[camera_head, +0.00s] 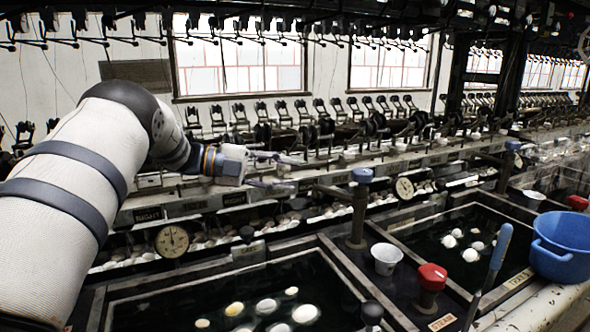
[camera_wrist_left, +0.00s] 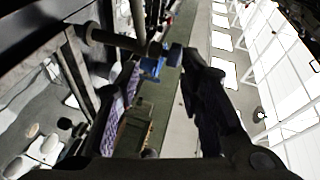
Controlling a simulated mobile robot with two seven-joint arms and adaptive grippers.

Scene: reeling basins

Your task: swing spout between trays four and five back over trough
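The spout (camera_head: 334,192) is a dark pipe that runs left from an upright post (camera_head: 357,218) with a blue knob (camera_head: 362,175) on top. The post stands between two dark water basins, the nearer left basin (camera_head: 325,262) and the right basin (camera_head: 455,215). My left gripper (camera_head: 298,173) is left of the spout's free end, its fingers apart with nothing between them. No contact with the pipe can be made out. In the left wrist view a dark finger (camera_wrist_left: 207,105) shows close up and a dark pipe (camera_wrist_left: 115,38) crosses the top. My right gripper is out of view.
A white cup (camera_head: 386,259) and a red knob (camera_head: 432,277) stand in front of the post. A blue-handled lever (camera_head: 501,248) rises farther right, beside a blue tub (camera_head: 563,247). Round gauges and reeling gear line the back. White cocoons float in both basins.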

